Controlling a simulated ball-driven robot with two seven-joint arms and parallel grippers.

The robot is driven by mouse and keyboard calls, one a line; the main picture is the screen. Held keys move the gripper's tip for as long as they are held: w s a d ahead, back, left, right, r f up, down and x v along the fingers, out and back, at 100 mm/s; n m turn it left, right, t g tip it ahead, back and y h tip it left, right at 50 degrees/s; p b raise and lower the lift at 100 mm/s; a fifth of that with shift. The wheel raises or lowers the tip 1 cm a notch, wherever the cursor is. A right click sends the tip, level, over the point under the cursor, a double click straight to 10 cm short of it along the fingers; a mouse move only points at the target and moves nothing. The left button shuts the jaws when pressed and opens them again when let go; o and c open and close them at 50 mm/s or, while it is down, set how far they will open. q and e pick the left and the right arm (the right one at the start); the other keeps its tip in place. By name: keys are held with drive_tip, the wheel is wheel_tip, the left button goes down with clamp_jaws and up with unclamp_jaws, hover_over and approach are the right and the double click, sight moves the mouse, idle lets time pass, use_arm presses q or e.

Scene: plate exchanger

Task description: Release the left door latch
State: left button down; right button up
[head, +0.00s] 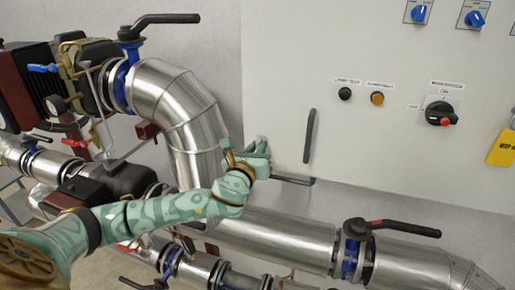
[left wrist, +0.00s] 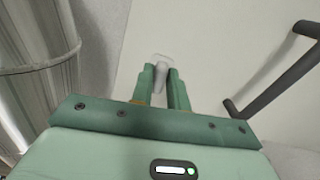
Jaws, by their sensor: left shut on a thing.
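The left door latch is a small pale grey piece (left wrist: 161,66) at the left edge of the white cabinet door (head: 290,80). My left gripper (head: 260,153) is at the lower left edge of the cabinet. In the left wrist view its two green fingers (left wrist: 162,85) are shut on the latch, whose rounded end shows between and beyond the fingertips. In the head view the fingers hide most of the latch. My right gripper is in neither view.
A dark vertical door handle (head: 309,136) stands just right of the gripper. A dark lever (head: 293,180) lies below it. Silver pipes (head: 185,110) run close on the left and below. Switches and buttons (head: 440,111) are further right on the cabinet.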

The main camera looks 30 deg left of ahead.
use_arm(q)
drive_tip(key=n, duration=0.8)
drive_tip(key=shift+p, duration=0.3)
drive_tip(key=n, duration=0.4)
drive_tip(key=shift+a+f+n+p, duration=0.1)
drive_tip(key=shift+n+p, duration=0.5)
drive_tip(key=shift+n, duration=1.4)
drive_tip(key=shift+f+n, duration=0.1)
drive_tip(key=shift+n, duration=0.2)
drive_tip(key=c, duration=1.5)
unclamp_jaws()
drive_tip(key=shift+o, duration=0.2)
drive_tip(key=b+v, duration=0.2)
drive_tip(key=v, duration=1.4)
drive_tip(key=shift+s+b, duration=0.25)
drive_tip(key=shift+b, duration=0.15)
